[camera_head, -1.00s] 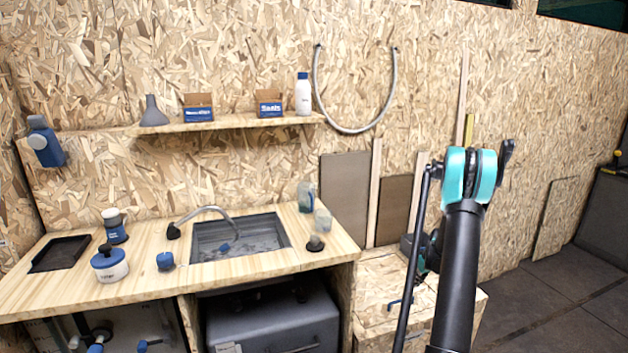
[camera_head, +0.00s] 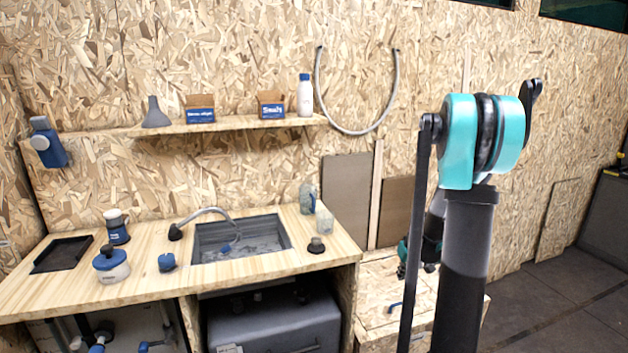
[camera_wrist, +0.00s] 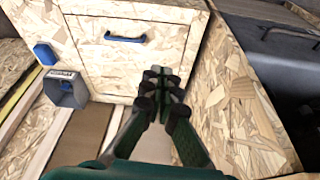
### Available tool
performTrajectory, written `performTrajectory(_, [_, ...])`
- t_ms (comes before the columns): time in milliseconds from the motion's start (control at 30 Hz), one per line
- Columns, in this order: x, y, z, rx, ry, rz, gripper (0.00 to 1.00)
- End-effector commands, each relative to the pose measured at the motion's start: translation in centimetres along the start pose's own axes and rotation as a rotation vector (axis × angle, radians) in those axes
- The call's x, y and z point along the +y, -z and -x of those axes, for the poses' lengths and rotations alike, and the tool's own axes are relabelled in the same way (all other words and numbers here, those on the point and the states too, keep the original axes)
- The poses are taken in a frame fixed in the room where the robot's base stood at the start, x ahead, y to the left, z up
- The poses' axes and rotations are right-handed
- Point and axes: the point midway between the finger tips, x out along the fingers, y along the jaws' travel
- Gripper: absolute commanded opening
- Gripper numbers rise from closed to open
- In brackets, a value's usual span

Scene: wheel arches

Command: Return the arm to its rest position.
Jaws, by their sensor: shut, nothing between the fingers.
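My arm (camera_head: 468,230) stands at the right in the head view, with its teal joint raised in front of the wooden wall. My gripper (camera_head: 430,267) is partly hidden behind my arm, in front of the low wooden cabinet. In the wrist view my gripper (camera_wrist: 160,78) is shut and empty, its dark fingers close together. It points toward the cabinet front (camera_wrist: 135,50), beside a wooden side panel. I cannot tell exactly how far its fingertips are from the cabinet.
The counter (camera_head: 285,222) with a sink (camera_head: 240,238) and several bottles stands at the left. A wall shelf (camera_head: 235,124) is above it. The cabinet has a blue handle (camera_wrist: 125,37). A blue-grey box (camera_wrist: 65,88) is beside it. The floor at the right (camera_head: 560,315) is clear.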

Motion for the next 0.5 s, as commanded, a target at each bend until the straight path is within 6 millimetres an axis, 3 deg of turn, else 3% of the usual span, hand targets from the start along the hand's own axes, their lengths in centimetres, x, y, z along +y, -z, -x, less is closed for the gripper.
performTrajectory(200, [-5.3,-4.3,4.9,0.006,-0.016,-0.043,0.0])
performTrajectory(500, [-11.0,-11.6,9.1,0.021,-0.037,-0.105,0.0])
